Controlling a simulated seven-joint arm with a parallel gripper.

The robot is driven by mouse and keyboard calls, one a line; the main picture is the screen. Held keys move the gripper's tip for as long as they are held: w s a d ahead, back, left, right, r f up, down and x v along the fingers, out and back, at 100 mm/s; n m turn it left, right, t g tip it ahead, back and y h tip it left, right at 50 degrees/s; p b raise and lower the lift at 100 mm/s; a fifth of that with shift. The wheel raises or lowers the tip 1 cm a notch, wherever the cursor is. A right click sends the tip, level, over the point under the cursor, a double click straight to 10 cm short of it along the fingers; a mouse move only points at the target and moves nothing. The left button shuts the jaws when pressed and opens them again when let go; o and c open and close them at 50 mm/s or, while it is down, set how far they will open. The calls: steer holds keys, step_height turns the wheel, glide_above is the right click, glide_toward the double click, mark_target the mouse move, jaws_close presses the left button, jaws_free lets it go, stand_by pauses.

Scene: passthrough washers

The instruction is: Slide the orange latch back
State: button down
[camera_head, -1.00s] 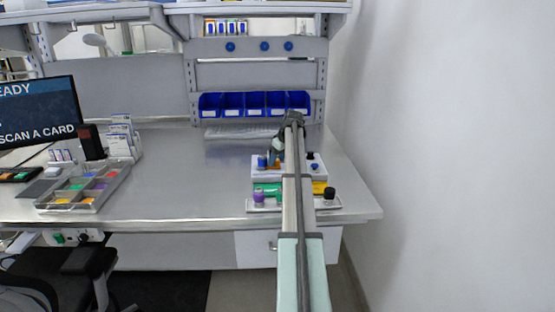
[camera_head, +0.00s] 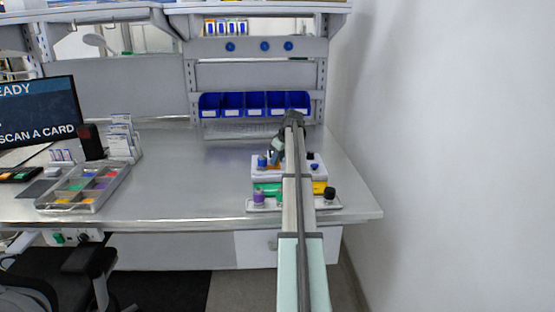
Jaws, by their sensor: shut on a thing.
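A small orange part (camera_head: 271,167), which looks like the latch, shows beside a blue knob (camera_head: 262,161) on a white block (camera_head: 257,173) at the right of the bench. My gripper (camera_head: 275,158) is low over this block, its fingertips at the orange part and shut on it as far as the view shows. The fingertips are small and partly hidden by my arm, which runs up the picture across the middle of the block. How far along its track the latch sits is too small to tell.
In front lies a plate with a purple knob (camera_head: 258,197), a green part (camera_head: 268,188), a yellow part (camera_head: 319,187) and a black knob (camera_head: 329,193). Blue bins (camera_head: 254,104) stand behind. A sorting tray (camera_head: 84,187) is at left; the bench middle is clear.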

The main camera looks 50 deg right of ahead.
steer(key=shift+s+d, duration=1)
steer(key=c, duration=0.8)
jaws_free()
steer(key=v, duration=1.4)
steer(key=shift+f, duration=0.1)
